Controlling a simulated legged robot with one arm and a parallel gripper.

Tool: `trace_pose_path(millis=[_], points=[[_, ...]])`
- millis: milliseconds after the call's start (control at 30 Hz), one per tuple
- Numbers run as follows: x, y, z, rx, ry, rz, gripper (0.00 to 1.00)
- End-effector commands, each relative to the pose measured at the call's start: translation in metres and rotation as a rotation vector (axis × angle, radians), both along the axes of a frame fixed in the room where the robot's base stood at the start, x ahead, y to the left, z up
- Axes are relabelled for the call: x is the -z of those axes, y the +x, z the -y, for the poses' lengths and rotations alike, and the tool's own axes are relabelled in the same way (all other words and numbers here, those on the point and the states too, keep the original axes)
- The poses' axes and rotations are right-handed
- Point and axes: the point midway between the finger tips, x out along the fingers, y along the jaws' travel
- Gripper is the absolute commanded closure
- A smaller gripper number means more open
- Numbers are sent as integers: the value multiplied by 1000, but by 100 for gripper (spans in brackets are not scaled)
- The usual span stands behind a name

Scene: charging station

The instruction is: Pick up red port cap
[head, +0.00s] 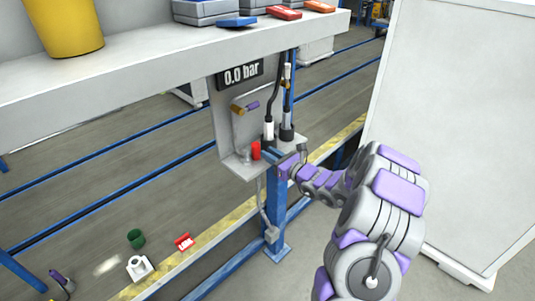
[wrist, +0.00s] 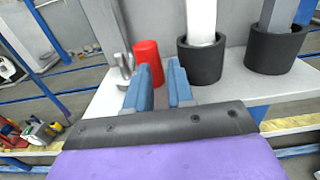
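The red port cap (head: 256,150) stands upright on the small grey shelf (head: 238,169) below the pressure display. In the wrist view the red cap (wrist: 148,63) stands just beyond my gripper's fingertips, and the left finger covers part of its lower side. My gripper (wrist: 160,82) has two blue fingers, apart with a gap between them and nothing held. In the head view my gripper (head: 271,155) is at the shelf, close to the right of the cap.
Two black holders (wrist: 201,62) (wrist: 273,50) with hoses stand right of the cap. A metal fitting (wrist: 124,66) is at its left. A blue post (head: 277,215) supports the shelf. A white cabinet (head: 460,130) stands at right. Green and red items (head: 185,242) lie on the floor.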

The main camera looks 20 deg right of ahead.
Motion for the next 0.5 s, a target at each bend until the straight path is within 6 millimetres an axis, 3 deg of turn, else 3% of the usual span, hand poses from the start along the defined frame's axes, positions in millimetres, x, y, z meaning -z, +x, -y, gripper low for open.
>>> trace_pose_path(millis=[67, 400, 500], points=[[0, 0, 1, 0, 0, 0, 70], [2, 0, 11, 3, 7, -1, 37], [3, 0, 12, 6, 8, -2, 37]])
